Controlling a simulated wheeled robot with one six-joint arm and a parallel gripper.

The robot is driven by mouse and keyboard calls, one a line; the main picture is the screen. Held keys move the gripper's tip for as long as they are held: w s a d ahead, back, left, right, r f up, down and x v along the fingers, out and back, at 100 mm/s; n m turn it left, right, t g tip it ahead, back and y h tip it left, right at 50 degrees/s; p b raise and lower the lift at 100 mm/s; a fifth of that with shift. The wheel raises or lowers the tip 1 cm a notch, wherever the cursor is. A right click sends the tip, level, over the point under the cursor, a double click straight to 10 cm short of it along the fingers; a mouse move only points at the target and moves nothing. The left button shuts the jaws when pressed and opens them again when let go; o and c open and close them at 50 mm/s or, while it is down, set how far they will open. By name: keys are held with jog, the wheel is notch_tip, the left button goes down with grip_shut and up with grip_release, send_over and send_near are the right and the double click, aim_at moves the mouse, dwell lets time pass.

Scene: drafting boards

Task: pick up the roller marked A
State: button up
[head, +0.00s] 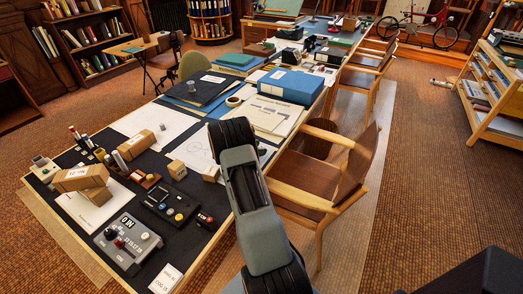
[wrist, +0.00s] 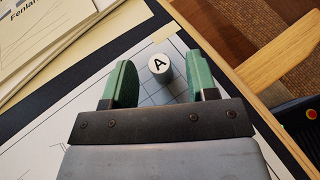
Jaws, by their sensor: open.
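The roller marked A (wrist: 160,64) shows in the wrist view as a short upright cylinder with a white round top bearing a black A and a grey-green side. It stands on a pale gridded sheet (wrist: 148,90) on the dark board. My gripper (wrist: 157,77) is open, its two green finger pads to the left and right of the roller in the picture, with gaps on both sides. How far the roller lies below the fingertips is hard to tell. In the head view my arm covers the gripper, and I cannot make out the roller.
Beige folders (wrist: 60,35) lie upper left in the wrist view. A wooden chair (head: 325,170) stands close at the table's right edge. A blue box (head: 288,86), a tape roll (head: 233,101) and a grey control box (head: 128,243) are on the table.

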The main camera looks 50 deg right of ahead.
jog(key=shift+s+d+f, duration=0.15)
jog(key=shift+d+f, duration=0.1)
jog(key=shift+d, duration=0.25)
jog(key=shift+c, duration=0.3)
grip_shut()
jog(key=shift+r, duration=0.15)
